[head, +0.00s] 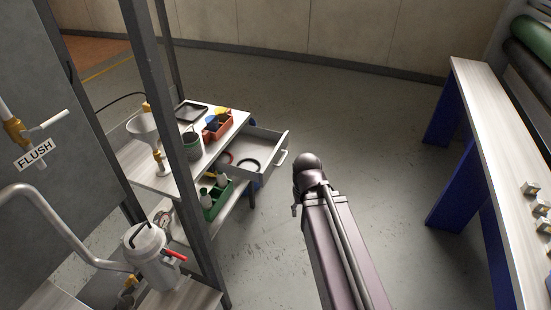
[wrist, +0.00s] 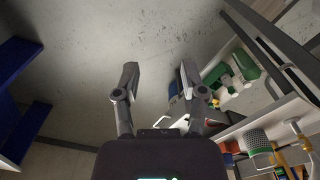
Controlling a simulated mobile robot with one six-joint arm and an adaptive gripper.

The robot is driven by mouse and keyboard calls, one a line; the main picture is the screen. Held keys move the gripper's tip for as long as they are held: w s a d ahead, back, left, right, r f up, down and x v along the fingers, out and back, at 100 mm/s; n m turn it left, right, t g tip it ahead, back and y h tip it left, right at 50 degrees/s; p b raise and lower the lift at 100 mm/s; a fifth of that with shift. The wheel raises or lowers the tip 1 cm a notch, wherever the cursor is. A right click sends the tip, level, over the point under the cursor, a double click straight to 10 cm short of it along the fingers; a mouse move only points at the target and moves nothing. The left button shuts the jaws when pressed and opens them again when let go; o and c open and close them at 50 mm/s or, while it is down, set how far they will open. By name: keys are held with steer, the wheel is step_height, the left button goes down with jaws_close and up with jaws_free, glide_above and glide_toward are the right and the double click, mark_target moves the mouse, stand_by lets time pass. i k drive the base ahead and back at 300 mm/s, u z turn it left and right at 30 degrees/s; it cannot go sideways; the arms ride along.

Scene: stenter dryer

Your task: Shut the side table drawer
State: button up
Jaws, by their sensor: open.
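The side table (head: 160,178) stands left of centre in the head view. Its drawer (head: 268,139) is pulled out to the right, with a pale handle (head: 282,158) on its front. The table is at the right of that view; a pale edge beside the right finger may be the drawer, largely hidden by the gripper.
A green crate (head: 215,200) sits on the shelf below. A grey post (head: 160,110) stands in front. A blue-legged bench (head: 490,130) is at right; floor between is clear.

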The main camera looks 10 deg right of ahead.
mark_target(267, 146)
steer(key=z, duration=0.05)
steer(key=k, duration=1.3)
steer(key=u, duration=0.6)
steer(key=i, duration=1.8)
steer(key=z, duration=0.4)
